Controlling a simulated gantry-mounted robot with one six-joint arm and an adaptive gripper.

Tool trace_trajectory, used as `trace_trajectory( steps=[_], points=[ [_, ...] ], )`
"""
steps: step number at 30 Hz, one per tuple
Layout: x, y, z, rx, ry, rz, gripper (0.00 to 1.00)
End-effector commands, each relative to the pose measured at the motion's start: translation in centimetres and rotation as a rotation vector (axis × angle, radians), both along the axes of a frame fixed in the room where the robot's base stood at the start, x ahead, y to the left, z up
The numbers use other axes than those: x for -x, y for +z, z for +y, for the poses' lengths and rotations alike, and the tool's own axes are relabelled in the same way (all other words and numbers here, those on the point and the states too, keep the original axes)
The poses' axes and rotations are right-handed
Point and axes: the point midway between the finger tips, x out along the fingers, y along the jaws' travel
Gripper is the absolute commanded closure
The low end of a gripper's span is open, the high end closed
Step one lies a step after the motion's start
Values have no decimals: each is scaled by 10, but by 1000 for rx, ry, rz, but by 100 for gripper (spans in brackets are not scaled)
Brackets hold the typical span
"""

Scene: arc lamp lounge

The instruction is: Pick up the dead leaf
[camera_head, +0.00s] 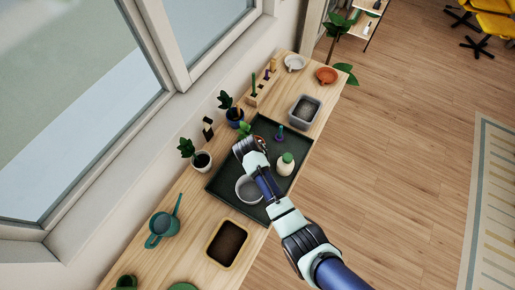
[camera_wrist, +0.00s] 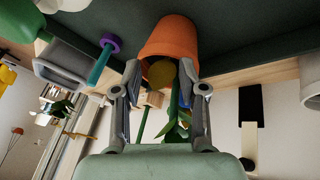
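My gripper (camera_head: 243,146) is over the dark tray (camera_head: 223,191), and its fingers stand apart in the wrist view (camera_wrist: 161,70). A terracotta pot (camera_wrist: 166,36) lies just beyond the fingertips, its mouth towards the camera; a small part of it seems to show beside the gripper in the head view (camera_head: 262,141). A flat, rounded yellow-brown piece (camera_wrist: 161,73), which may be the dead leaf, shows at the pot's mouth between the fingertips. I cannot tell whether a finger touches it. In the head view I cannot make out the leaf; my gripper covers that part of the tray.
Potted plants (camera_head: 202,161) (camera_head: 235,114) stand along the window side. A soil box (camera_head: 227,243) and watering can (camera_head: 161,226) stand on the wooden bench.

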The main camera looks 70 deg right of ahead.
Motion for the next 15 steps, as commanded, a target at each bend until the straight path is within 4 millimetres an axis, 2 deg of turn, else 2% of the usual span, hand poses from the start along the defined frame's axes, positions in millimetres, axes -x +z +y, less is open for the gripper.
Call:
trace_trajectory(
  steps=[1,4,5,15],
  points=[
    [0,0,0,0,0,0,72],
    [0,0,0,0,0,0,88],
    [0,0,0,0,0,0,90],
    [0,1,0,0,0,0,90]
  ],
)
